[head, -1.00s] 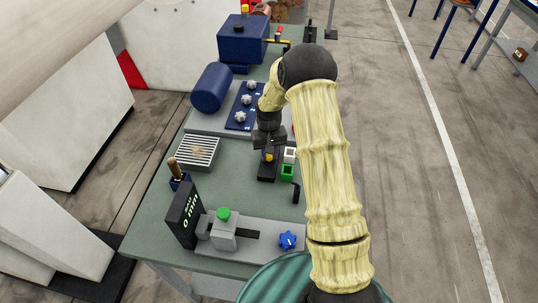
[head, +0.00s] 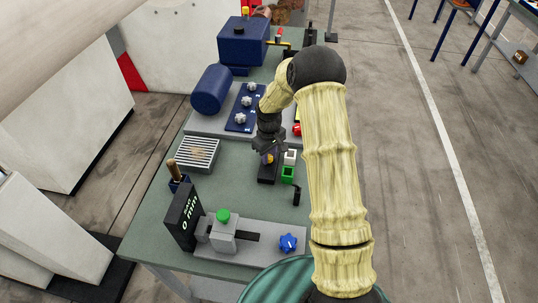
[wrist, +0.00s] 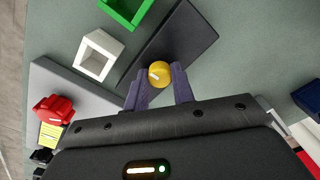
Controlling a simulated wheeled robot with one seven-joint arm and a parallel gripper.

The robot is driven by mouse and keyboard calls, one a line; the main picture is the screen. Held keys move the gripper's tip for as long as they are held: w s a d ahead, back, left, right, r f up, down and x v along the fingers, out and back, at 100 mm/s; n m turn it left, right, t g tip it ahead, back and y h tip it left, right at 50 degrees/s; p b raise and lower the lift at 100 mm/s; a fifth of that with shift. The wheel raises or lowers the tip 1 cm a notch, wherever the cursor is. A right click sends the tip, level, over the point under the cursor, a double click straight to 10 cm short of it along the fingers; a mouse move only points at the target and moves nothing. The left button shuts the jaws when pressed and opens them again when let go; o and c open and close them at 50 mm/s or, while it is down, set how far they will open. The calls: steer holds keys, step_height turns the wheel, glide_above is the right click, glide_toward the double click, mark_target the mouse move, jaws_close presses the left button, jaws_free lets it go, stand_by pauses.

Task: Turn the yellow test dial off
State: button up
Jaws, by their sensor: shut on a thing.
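The yellow test dial (wrist: 159,73) is a small round knob with a pale mark on top. It stands on a dark flat base plate (wrist: 178,45). My gripper (wrist: 160,88) is shut on the dial, one finger on each side of it in the wrist view. In the head view my gripper (head: 268,149) is over the dark plate in the middle of the bench, and the dial (head: 268,159) shows only in part under it.
A white box (head: 290,156) and a green box (head: 288,173) stand close to the right of the plate. A red knob (wrist: 54,109) is on a grey plate nearby. A slotted tray (head: 197,152) lies to the left.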

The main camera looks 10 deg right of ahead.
steer(key=shift+r, duration=0.1)
steer(key=o, duration=1)
step_height(320, 180, up, 17)
steer(key=b, duration=0.3)
steer(key=shift+r, duration=0.2)
